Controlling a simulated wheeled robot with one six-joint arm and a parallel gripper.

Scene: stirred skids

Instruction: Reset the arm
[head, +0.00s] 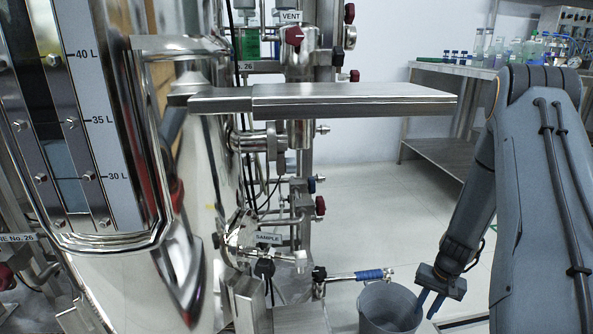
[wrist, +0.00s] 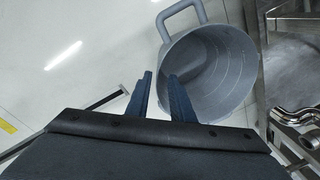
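My gripper (head: 431,301) is at the lower right of the head view, at the end of my downward-hanging arm. A grey bucket (head: 388,306) stands below and beside the gripper. In the wrist view the bucket (wrist: 236,52) lies just past the fingertips, with its handle toward the top. I cannot tell whether the fingers touch the bucket's rim.
A steel tank (head: 100,275) with a level scale fills the left. Valves and pipes, including a blue-handled valve (head: 370,275), stand near the bucket. A flat steel arm (head: 350,100) juts out at mid height. A bench with bottles (head: 500,55) stands behind. Floor (head: 400,215) is clear.

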